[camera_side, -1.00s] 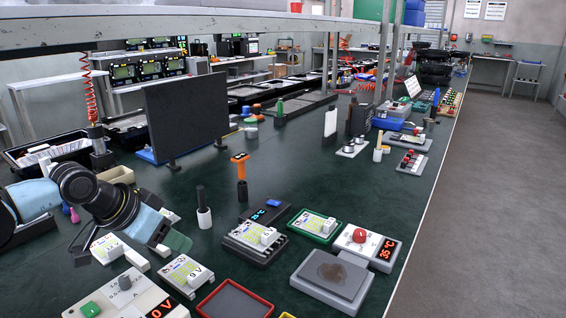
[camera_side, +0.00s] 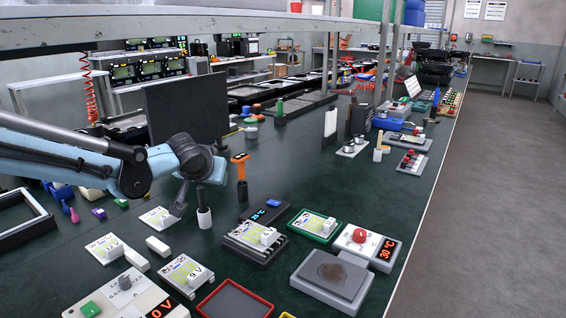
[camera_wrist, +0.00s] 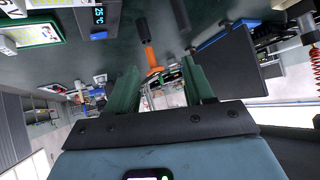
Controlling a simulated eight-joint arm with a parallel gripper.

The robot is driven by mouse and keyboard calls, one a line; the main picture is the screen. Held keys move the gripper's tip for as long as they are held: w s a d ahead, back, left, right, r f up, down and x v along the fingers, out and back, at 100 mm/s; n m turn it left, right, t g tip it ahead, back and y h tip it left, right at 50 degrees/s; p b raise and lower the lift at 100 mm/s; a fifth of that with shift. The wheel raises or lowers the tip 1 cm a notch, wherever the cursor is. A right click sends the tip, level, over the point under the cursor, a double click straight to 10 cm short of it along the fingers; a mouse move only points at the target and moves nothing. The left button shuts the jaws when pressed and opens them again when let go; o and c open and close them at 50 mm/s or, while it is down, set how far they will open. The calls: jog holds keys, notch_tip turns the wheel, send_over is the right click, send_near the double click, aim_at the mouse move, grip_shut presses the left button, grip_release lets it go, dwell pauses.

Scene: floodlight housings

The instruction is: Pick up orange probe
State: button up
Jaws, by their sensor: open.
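The orange probe (camera_side: 239,159) stands upright in a slim black holder, with its orange T-shaped head on top. In the wrist view its orange head (camera_wrist: 151,58) shows ahead, near the gap between the fingers. My gripper (camera_side: 178,208) is to the left of the probe in the side view, apart from it. In the wrist view my gripper (camera_wrist: 161,82) has its two green fingers spread, with nothing held between them. In the side view the fingers are partly hidden by the wrist.
A dark panel (camera_side: 188,105) stands behind my wrist. Several instrument boxes, including a 9 V one (camera_side: 187,274), cover the front. Bare green table lies right of the probe.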

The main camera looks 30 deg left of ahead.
aim_at(241, 168)
jog(key=w+a+f+n+y, duration=0.1)
jog(key=w+f, duration=0.1)
jog(key=w, duration=0.3)
jog(key=w+a+f+n+t+y, duration=0.1)
jog(key=w+a+f, duration=0.1)
jog(key=w, duration=0.3)
jog(key=w+a+f+n+t+y, duration=0.1)
jog(key=w+a+f+y, duration=0.1)
jog(key=w, duration=0.4)
jog(key=shift+a+f+n, duration=0.2)
jog(key=shift+n, duration=0.2)
jog(key=shift+x, duration=2.55)
jog(key=shift+w+d+f, duration=0.1)
jog(key=shift+d, duration=0.05)
grip_shut()
notch_tip(241, 168, up, 10)
jog(key=shift+r, duration=0.1)
